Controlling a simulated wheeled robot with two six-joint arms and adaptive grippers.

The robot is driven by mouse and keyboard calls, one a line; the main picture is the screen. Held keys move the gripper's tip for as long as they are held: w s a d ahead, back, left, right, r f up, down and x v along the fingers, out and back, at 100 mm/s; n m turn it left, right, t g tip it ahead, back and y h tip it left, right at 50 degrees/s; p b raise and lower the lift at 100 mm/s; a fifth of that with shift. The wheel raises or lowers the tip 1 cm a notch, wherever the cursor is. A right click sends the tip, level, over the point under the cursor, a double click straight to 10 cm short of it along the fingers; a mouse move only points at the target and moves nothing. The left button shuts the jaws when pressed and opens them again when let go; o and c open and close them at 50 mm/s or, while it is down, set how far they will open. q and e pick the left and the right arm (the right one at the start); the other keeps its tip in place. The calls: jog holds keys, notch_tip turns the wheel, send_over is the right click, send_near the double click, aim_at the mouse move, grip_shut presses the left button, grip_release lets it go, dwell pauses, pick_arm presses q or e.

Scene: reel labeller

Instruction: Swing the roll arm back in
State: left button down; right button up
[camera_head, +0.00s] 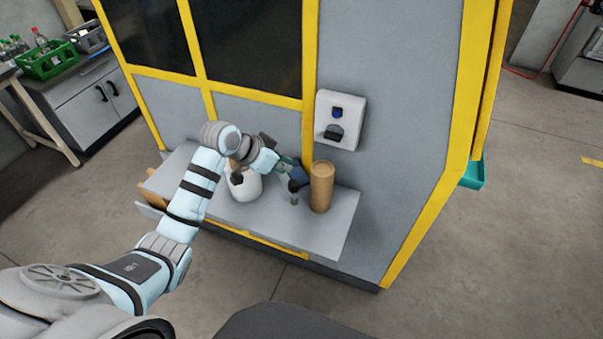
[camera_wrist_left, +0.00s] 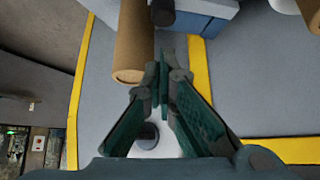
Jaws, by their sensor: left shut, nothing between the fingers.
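My left gripper (camera_head: 291,170) reaches in over the shelf of the yellow-framed grey machine. In the left wrist view its dark green fingers (camera_wrist_left: 163,88) are shut with nothing between them. A tall brown cylinder (camera_head: 321,187) stands upright just right of the gripper; it also shows in the left wrist view (camera_wrist_left: 133,45). A short dark post (camera_head: 294,196) is below the gripper. A white unit (camera_head: 350,105) with a blue button and a dark knob (camera_head: 334,132) is on the machine wall. I cannot clearly pick out the roll arm. My right gripper is not in view.
A white rounded container (camera_head: 244,186) stands on the grey shelf (camera_head: 335,235), left of the gripper and partly behind my arm. A teal tray (camera_head: 473,173) is on the machine's right side. The shelf's right front corner is clear.

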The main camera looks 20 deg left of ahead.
pick_arm(q)
jog(key=b+x, duration=0.1)
jog(key=x, duration=0.8)
jog(key=shift+f, duration=0.25)
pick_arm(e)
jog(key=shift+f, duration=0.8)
pick_arm(q)
jog(key=shift+b, duration=0.35)
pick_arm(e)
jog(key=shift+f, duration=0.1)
